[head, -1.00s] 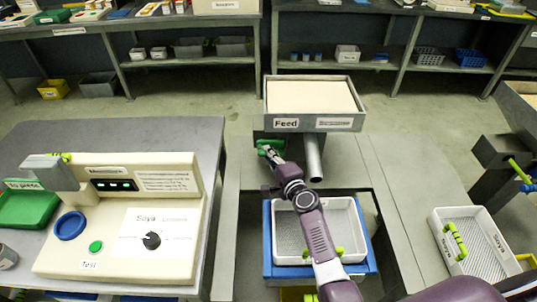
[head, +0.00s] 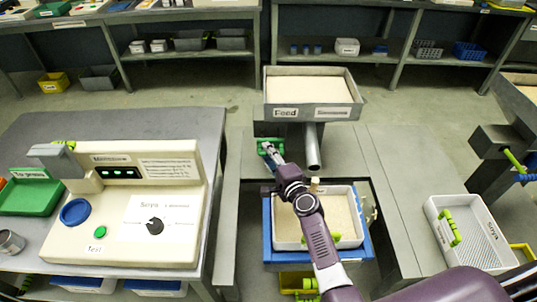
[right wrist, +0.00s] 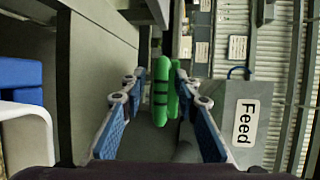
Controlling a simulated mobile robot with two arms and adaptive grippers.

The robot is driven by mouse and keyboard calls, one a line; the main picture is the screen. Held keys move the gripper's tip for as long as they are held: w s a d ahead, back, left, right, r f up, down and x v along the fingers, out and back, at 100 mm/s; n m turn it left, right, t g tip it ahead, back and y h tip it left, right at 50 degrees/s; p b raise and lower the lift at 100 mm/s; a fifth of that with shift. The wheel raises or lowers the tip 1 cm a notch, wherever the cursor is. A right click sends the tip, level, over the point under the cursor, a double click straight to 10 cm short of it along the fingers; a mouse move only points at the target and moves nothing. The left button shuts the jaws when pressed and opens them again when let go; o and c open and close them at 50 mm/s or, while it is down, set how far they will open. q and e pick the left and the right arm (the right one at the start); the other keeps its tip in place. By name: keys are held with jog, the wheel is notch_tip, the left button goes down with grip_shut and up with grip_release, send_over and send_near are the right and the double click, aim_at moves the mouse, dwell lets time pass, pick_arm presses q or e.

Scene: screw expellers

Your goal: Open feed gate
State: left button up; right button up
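The grey feed hopper (head: 285,113), labelled Feed, stands at the centre of the head view with pale material in it. A slanted pipe (head: 313,148) comes down from under it. The green gate handle (head: 277,147) is at the hopper's lower left. My right gripper (head: 266,148) is at this handle. In the right wrist view the green handle (right wrist: 162,92) lies between the blue-padded fingers of the right gripper (right wrist: 160,82), which stand apart with a gap at the left finger. My left gripper is not in view.
A white tray (head: 357,193) with beige contents sits in a blue frame (head: 267,225) below the pipe. A test machine (head: 120,245) stands on the left table. A white mesh tray (head: 485,225) is at the right. My right arm crosses over the middle.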

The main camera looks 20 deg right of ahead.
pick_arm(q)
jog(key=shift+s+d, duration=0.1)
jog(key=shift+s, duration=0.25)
pick_arm(e)
jog(key=v, duration=1.2)
jog(key=shift+r, duration=0.1)
